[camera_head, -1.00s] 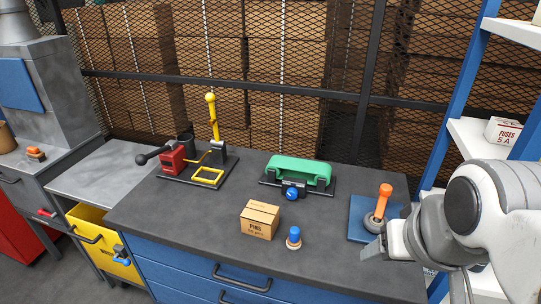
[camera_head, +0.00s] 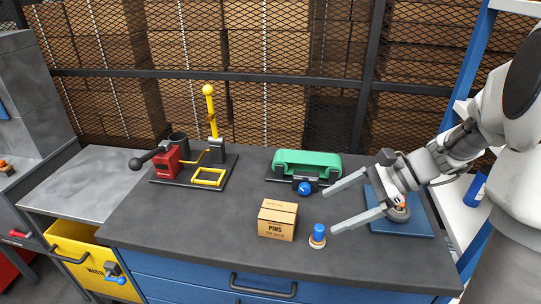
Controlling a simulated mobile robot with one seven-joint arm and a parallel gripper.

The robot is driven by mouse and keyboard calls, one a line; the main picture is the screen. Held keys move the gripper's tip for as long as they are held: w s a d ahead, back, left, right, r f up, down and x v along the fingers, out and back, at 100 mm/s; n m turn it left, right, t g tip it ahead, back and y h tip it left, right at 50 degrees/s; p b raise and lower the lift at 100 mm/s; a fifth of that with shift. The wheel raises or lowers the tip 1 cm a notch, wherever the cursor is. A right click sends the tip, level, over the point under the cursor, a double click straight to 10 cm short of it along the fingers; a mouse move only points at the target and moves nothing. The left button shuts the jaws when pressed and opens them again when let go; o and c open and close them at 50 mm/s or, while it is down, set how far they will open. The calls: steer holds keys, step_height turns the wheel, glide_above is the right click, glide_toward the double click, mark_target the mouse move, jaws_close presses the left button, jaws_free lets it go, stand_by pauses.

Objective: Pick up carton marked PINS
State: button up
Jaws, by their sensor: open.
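The carton marked PINS (camera_head: 277,220) is a small tan cardboard box. It stands upright on the dark bench top, near the front middle. My gripper (camera_head: 348,206) is open and empty to the right of the carton, with its two long fingers pointing left towards it. The fingers are apart from the carton. The nearer finger reaches close to a blue-topped stamp-like piece, and I cannot tell whether they touch.
The blue-topped piece (camera_head: 318,236) stands just right of the carton. A green device with a blue knob (camera_head: 306,172) sits behind. A red and yellow press (camera_head: 195,165) stands at the back left. A blue plate (camera_head: 405,222) lies under my wrist. The bench's left front is clear.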

steer(key=w+d+f+m+t+y+b, duration=0.1)
steer(key=w+d+f+m+t+y, duration=0.15)
steer(key=w+d+f+m, duration=0.2)
steer(key=b, duration=0.2)
glide_toward(277, 210)
steer(key=a+f, duration=0.2)
steer(key=shift+w+a+f+n+y, duration=0.25)
steer(key=shift+w+a+f+y, duration=0.05)
steer(key=shift+y, duration=0.05)
steer(key=shift+r+x, duration=0.15)
steer(key=shift+x, duration=1.45)
steer(key=shift+r+x, duration=0.1)
steer(key=shift+x, duration=1.5)
steer(key=shift+w, duration=0.1)
steer(key=c, duration=1.4)
steer(key=shift+c, duration=0.2)
steer(key=shift+r, duration=0.15)
